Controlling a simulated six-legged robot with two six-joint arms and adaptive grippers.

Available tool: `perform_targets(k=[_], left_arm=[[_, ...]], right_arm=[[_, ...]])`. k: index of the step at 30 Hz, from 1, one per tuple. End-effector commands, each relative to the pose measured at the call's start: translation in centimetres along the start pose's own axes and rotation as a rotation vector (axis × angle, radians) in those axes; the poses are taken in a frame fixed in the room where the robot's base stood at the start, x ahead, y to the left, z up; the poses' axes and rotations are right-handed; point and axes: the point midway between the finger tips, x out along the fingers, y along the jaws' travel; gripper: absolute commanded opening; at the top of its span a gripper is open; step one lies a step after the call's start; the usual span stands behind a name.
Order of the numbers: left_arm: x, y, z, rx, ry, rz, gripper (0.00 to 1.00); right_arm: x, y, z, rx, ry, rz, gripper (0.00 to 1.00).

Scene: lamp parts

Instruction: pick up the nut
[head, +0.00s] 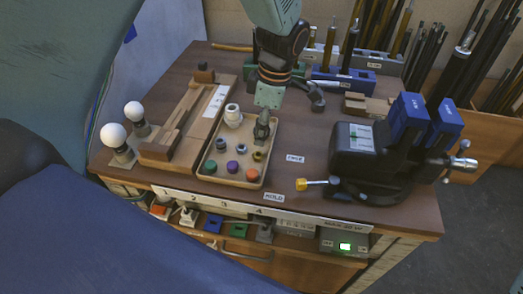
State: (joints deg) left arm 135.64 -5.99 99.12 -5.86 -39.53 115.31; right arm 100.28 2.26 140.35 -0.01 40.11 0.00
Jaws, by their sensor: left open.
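Small lamp parts stand in a tan tray (207,174) at the middle of the bench. A small brass-coloured ring (257,156), which looks like the nut, lies in the tray's right half. A grey ring-like part (242,148) is just left of it. A dark pointed grey part (262,128) stands behind the brass ring. My left arm comes down from the top, its wrist just behind the tray. My left gripper (316,100), dark and partly hidden by the wrist, appears open, right of the tray and apart from the ring. My right gripper is not in view.
A black vise (362,163) with blue jaws stands at the right. A wooden fixture (165,153) and two white bulbs (112,135) (134,111) are left of the tray. Coloured caps and a white fitting (232,115) share the tray. Racks of rods stand behind.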

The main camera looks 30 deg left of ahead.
Motion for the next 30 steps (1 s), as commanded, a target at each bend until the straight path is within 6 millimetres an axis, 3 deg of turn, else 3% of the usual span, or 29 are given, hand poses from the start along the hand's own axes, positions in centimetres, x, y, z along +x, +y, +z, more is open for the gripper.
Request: perform_targets(k=[18,28,30], left_arm=[[7.2,-0.4,0.3,0.001,0.001,-0.002,0.52],[7.8,-0.1,0.3,0.000,0.000,0.000,0.52],[7.7,-0.1,0.3,0.000,0.000,0.000,0.46]], right_arm=[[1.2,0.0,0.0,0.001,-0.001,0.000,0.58],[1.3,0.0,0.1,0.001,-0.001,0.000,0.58],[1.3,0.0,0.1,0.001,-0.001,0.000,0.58]])
